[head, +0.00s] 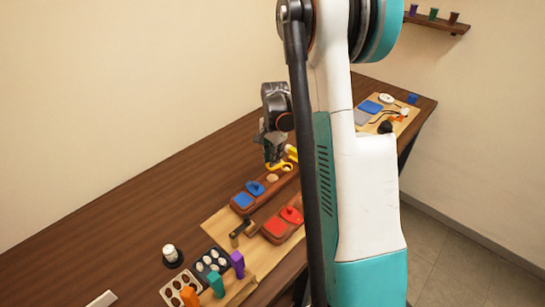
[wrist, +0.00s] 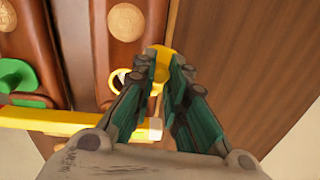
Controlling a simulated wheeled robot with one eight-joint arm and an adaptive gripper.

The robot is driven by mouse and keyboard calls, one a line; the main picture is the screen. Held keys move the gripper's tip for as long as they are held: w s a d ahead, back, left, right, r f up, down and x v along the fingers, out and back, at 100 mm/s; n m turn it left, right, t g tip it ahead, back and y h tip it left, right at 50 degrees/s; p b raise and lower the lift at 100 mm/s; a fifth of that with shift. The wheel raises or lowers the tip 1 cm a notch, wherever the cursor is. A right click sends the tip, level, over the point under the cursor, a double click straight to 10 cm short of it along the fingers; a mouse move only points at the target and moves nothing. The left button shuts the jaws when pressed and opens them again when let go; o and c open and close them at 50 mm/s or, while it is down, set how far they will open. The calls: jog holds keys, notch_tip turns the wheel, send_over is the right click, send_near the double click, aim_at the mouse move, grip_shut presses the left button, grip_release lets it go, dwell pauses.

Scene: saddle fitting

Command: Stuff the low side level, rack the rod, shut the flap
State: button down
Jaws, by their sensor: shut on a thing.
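My gripper (wrist: 160,75) points down with its green-lined fingers closed on a yellow piece (wrist: 162,62), which shows between the fingertips. In the head view my gripper (head: 273,162) is at the far end of the brown leather-like blocks. A yellow ring (wrist: 119,84) lies just left of the fingers; I cannot tell if it joins the held piece. A yellow rod (wrist: 60,121) crosses the lower left of the wrist view, its end by the fingers. Brown blocks (wrist: 100,50) bear round tan discs (wrist: 126,17). A green knobbed piece (wrist: 18,78) lies at the left.
In the head view, blue (head: 242,200) and red (head: 274,227) pieces sit on brown blocks. Nearer are a dark holed tray (head: 211,263), upright coloured handles (head: 237,264) and a small black-and-white jar (head: 171,255). Bare bench (head: 120,220) lies left. My arm hides the right middle.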

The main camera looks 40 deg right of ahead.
jog(key=shift+s+n, duration=0.1)
jog(key=shift+n, duration=0.2)
jog(key=n, duration=0.2)
jog(key=s+n+b, duration=0.1)
jog(key=n, duration=0.1)
jog(key=shift+s+d+n, duration=0.1)
jog(key=shift+s+n, duration=0.05)
jog(key=shift+n, duration=0.15)
jog(key=n, duration=0.3)
jog(key=s+d+n, duration=0.1)
jog(key=n, duration=0.1)
jog(key=shift+s+n+y+b, duration=0.1)
jog(key=shift+n+y+b, duration=0.2)
jog(key=shift+b, duration=0.05)
jog(key=n, duration=0.3)
jog(key=d+n, duration=0.1)
jog(key=shift+s+g, duration=0.3)
jog(key=shift+s, duration=0.05)
jog(key=shift+d+n+b, duration=0.1)
jog(key=shift+d+n, duration=0.2)
jog(key=shift+n, duration=0.75)
jog(key=shift+d+n+b, duration=0.1)
jog(key=shift+d+n, duration=0.15)
jog(key=shift+n, duration=0.75)
jog(key=shift+d+n+b, duration=0.1)
jog(key=shift+d+n, duration=0.2)
jog(key=shift+n, duration=0.75)
jog(key=c, duration=1.6)
grip_release()
jog(key=shift+o, duration=0.2)
